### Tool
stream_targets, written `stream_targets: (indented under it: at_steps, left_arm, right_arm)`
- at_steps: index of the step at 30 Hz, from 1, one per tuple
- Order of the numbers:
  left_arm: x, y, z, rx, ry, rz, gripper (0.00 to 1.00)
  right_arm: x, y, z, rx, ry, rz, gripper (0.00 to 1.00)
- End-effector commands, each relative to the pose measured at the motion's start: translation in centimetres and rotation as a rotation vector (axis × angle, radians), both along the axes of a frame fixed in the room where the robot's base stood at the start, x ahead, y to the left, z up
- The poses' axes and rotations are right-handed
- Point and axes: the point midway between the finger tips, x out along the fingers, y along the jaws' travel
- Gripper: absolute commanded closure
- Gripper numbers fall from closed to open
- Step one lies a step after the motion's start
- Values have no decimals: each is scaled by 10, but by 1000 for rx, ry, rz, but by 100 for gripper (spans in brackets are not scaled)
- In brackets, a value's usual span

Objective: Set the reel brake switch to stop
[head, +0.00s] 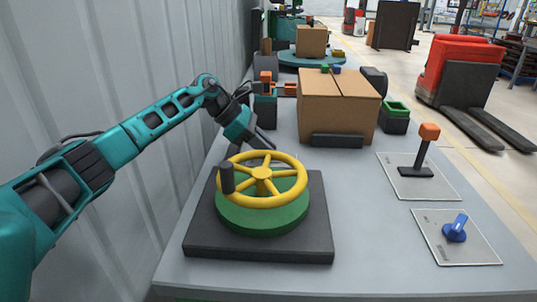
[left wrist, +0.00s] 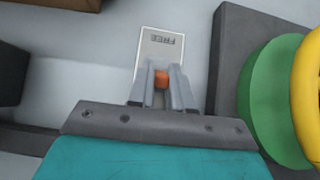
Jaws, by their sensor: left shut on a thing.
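My left gripper (head: 268,144) reaches down just behind the yellow handwheel (head: 262,174) in the head view. In the left wrist view its two fingers (left wrist: 162,78) are shut on a small orange switch lever (left wrist: 161,80). The lever stands over a pale plate (left wrist: 161,46) whose visible end reads FREE, upside down in this view. The rest of the plate is hidden under the gripper, so any other marking cannot be read. In the head view, the wheel and gripper hide the switch. My right gripper is not in view.
The handwheel sits on a green drum (head: 262,218) and dark base (head: 205,235), close beside the gripper. A cardboard box (head: 335,112) stands behind. An orange-topped lever (head: 428,133) and a blue knob (head: 456,230) are on plates at right. A corrugated wall (head: 130,60) borders the left.

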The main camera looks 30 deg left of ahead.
Motion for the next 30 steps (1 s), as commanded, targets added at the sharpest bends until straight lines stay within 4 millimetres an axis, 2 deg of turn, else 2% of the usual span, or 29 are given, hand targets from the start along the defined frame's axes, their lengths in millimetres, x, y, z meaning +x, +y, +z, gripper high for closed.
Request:
stream_targets:
  at_steps: [1,6,20,21,28,30]
  left_arm:
    - [-1,3,-7,-9,-3,1,100]
    - [-2,4,-6,-45,-20,1,100]
    - [-2,4,-6,-59,-25,1,100]
    - [-2,4,-6,-59,-25,1,80]
    - [-2,4,-5,-61,-26,1,58]
    - [-2,3,-4,-62,-27,0,55]
  right_arm:
    - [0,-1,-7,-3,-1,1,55]
    - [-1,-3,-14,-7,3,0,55]
    - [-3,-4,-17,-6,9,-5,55]
    - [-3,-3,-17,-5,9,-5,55]
    - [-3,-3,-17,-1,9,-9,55]
    - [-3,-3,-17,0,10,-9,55]
